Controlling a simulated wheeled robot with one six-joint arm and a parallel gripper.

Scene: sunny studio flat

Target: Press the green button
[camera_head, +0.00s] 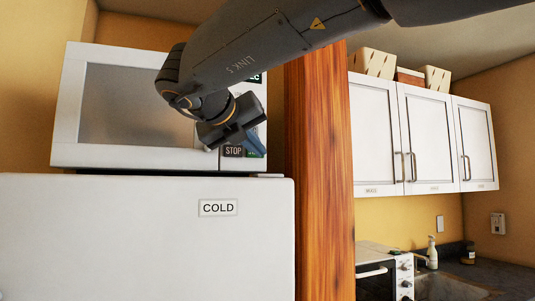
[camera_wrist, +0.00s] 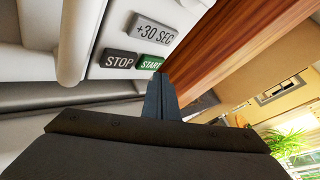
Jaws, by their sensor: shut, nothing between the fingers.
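The green START button (camera_wrist: 150,63) is on the control panel of a white microwave (camera_head: 75,157). It shows in the wrist view just past my fingertips, with its lower right partly covered by them. A dark STOP button (camera_wrist: 119,61) is left of the green one, and a grey +30 SEC button (camera_wrist: 153,32) is above.
The microwave stands on a white fridge (camera_head: 130,240) labelled COLD. A wooden post (camera_head: 318,190) rises close to the right of the panel. The microwave's white door handle (camera_wrist: 75,40) is left of the buttons. White wall cabinets (camera_head: 425,135) hang farther right.

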